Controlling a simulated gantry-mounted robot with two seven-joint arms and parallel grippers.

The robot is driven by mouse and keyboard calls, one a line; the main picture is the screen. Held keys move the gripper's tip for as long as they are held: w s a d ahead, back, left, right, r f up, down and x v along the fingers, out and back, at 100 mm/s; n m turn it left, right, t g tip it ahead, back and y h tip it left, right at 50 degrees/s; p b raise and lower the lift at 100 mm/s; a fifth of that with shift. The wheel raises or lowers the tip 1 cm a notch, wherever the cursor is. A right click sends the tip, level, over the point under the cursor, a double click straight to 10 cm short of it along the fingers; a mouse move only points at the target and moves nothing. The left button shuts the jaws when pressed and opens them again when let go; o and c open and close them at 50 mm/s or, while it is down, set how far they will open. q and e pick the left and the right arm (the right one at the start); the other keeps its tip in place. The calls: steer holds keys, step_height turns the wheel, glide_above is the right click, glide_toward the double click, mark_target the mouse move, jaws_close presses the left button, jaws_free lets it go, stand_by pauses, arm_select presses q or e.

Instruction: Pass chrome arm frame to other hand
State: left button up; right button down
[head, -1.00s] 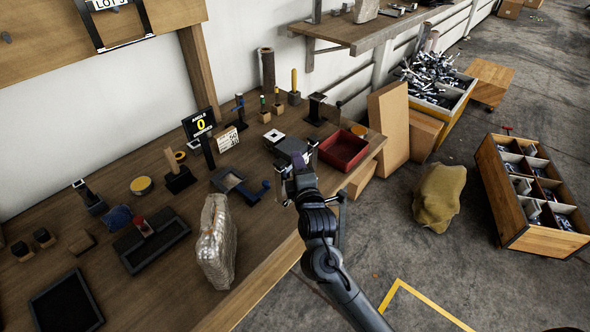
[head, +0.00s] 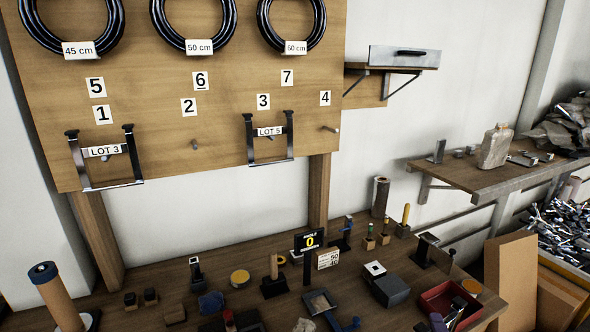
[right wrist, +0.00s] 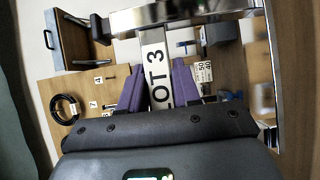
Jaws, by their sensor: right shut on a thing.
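My right gripper (right wrist: 158,90) has purple fingers closed on the white LOT 3 label plate of a chrome arm frame (right wrist: 185,15). Its bright bars run across the top and down the right side of the right wrist view. In the head view only purple tips of the right gripper (head: 448,314) show at the bottom edge, before the red tray; I cannot make out the held frame there. Another chrome frame marked LOT 3 (head: 108,186) hangs on the board under number 1, and one marked LOT 5 (head: 271,162) under number 3. My left gripper is in neither view.
The wooden board (head: 222,130) has bare pegs under 2 and 4 and black hoses above. The bench below holds a red tray (head: 470,300), an angle display (head: 310,241), a dark box (head: 390,291) and small tools. A shelf (head: 490,178) juts out at right.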

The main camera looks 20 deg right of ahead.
steer(key=s+a+f+n+t+y+p, duration=0.15)
steer(key=a+y, duration=0.25)
steer(key=a, duration=0.7)
steer(key=s+a+f+n+y+p, duration=0.1)
steer(key=a+n+y, duration=0.2)
steer(key=a, duration=0.7)
step_height(320, 180, up, 33)
steer(key=w+p, duration=0.2)
steer(key=p, duration=3.6)
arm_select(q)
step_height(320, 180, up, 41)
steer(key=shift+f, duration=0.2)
arm_select(e)
steer(key=a+r+n+g+y, duration=1.3)
steer(key=a+r+n+y, duration=0.1)
steer(key=a+y, duration=0.3)
steer(key=shift+s+a+r+n+y, duration=0.35)
steer(key=shift+s+n+y, duration=0.05)
steer(key=shift+n, duration=0.15)
